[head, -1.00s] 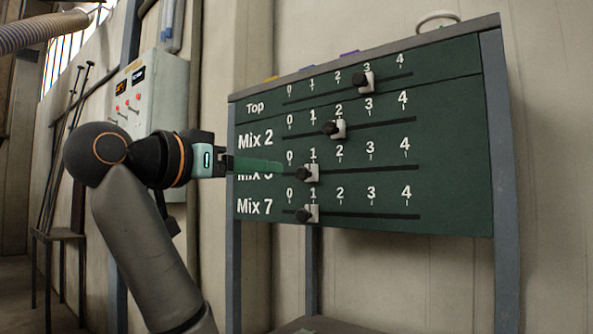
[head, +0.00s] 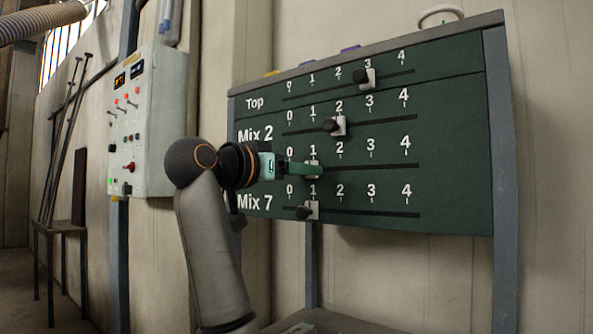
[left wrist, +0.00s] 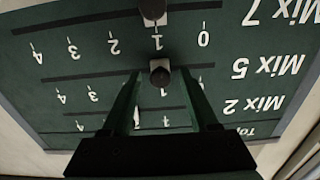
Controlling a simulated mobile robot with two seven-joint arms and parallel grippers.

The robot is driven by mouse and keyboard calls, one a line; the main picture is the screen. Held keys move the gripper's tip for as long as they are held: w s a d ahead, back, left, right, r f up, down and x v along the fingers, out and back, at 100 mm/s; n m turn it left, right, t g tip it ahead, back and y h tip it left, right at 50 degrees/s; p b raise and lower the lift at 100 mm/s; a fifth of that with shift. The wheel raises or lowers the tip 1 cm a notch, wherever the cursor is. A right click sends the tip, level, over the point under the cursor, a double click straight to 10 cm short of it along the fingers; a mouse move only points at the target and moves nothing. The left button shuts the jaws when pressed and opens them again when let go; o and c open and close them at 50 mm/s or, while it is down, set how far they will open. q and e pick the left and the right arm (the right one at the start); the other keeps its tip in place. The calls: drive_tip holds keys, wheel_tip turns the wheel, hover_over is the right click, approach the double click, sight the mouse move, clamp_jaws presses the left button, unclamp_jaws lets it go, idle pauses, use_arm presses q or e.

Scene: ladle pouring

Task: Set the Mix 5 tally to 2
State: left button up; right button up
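The dark green tally board (head: 455,150) has four slotted rows, and the Mix 5 label is hidden behind my left gripper in the head view. The Mix 5 slider's dark knob (left wrist: 160,72) stands at 1 in the left wrist view. In the head view my gripper covers most of that slider. My left gripper (head: 318,170) points at the board along the Mix 5 row. In the left wrist view its two green fingers (left wrist: 161,76) are open, one on each side of the knob, with gaps showing. My right gripper is in neither view.
The Mix 7 slider (head: 312,210) is at 1 just below, the Mix 2 slider (head: 338,126) at 2 above, and the Top slider (head: 367,78) at 3. A switch panel (head: 155,120) hangs on the wall at left. The Mix 5 slot is clear to the right.

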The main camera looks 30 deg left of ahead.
use_arm(q)
clamp_jaws()
idle(1.2)
